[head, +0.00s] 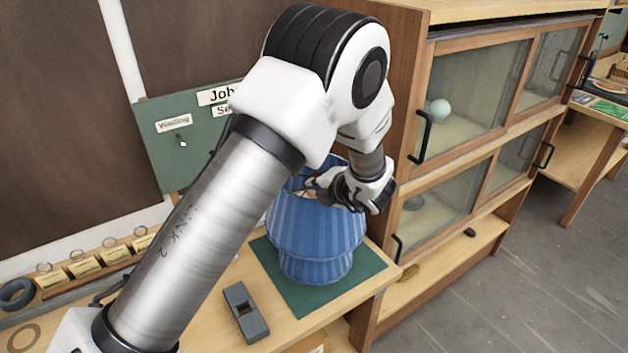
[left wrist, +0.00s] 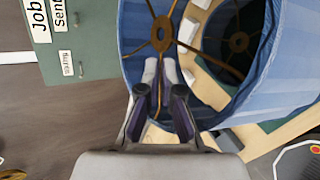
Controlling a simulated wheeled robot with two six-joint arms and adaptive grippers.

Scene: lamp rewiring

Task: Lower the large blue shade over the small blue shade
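The large blue shade (head: 318,226) hangs over the green mat, a little tilted, with its upper rim at my left gripper (head: 323,188). In the left wrist view the large shade (left wrist: 135,45) has a brass spider at its open top. My left gripper (left wrist: 160,68) has its fingertips close together around one brass spoke. The small blue shade (head: 315,269) stands on the mat below the large one and shows under its lower edge. Its dark inside and brass hub (left wrist: 238,42) seem to show through the large shade. How far they overlap I cannot tell. My right gripper is not in view.
The green mat (head: 366,264) lies at the bench's corner. A dark grey block (head: 245,311) lies left of it. A glass-fronted cabinet (head: 465,95) stands close on the right. A green board (head: 175,150) with labels stands behind. A rack with several tagged rings (head: 95,263) is at the left.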

